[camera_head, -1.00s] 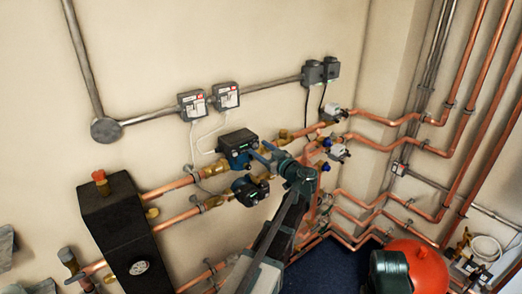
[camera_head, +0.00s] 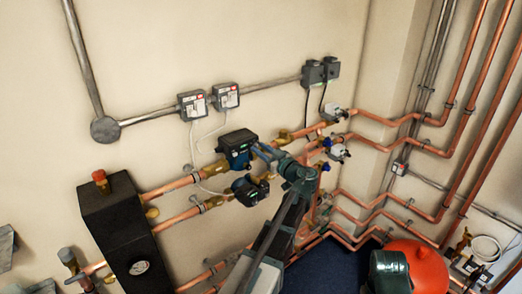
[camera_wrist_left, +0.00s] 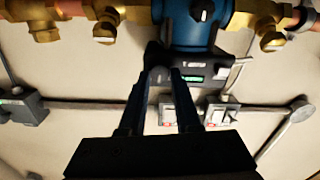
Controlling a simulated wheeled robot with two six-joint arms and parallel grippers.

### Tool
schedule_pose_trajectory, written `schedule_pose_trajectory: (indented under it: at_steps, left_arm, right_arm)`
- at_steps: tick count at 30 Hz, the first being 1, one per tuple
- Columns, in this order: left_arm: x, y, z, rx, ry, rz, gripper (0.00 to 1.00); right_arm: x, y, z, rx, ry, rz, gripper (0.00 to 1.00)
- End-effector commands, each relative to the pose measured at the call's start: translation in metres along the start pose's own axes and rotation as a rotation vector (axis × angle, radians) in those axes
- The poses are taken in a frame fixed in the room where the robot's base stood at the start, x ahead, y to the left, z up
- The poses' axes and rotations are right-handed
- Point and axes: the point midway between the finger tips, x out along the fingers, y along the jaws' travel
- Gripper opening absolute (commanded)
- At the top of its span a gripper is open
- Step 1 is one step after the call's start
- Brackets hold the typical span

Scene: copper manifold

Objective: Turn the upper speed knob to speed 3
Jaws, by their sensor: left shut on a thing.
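The upper pump (camera_head: 236,143), blue with a dark control head, sits on the upper copper pipe. The lower pump (camera_head: 247,190) sits below it. My left gripper (camera_head: 260,151) reaches the right side of the upper pump's head. In the left wrist view the blue pump body (camera_wrist_left: 196,25) and its dark control face with a green display (camera_wrist_left: 193,78) fill the top. There my left fingers (camera_wrist_left: 160,76) are close together at the control face, shut on the speed knob. The fingers hide the knob, so its setting cannot be read. My right gripper is not in view.
Copper pipes (camera_head: 180,184) with brass fittings run on both sides of the pumps. Two grey wall boxes (camera_head: 226,96) hang above, with white cables beside the pump. A black unit (camera_head: 115,230) stands at left and a red vessel (camera_head: 422,265) at lower right.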

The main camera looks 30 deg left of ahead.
Motion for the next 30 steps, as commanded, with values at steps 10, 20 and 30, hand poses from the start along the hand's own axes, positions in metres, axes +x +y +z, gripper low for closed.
schedule_pose_trajectory:
  at_steps: [10,20,30]
  left_arm:
    - [-0.0003,0.0006,0.0002,0.271,0.0,0.0,0.0]
    - [-0.0003,0.001,0.0005,0.529,0.0,0.0,0.0]
    - [-0.0004,0.0013,0.0007,0.688,-0.001,0.0,0.0]
  right_arm:
    - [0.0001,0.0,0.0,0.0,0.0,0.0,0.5]
    - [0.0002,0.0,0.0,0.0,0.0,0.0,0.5]
    - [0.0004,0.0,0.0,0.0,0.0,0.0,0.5]
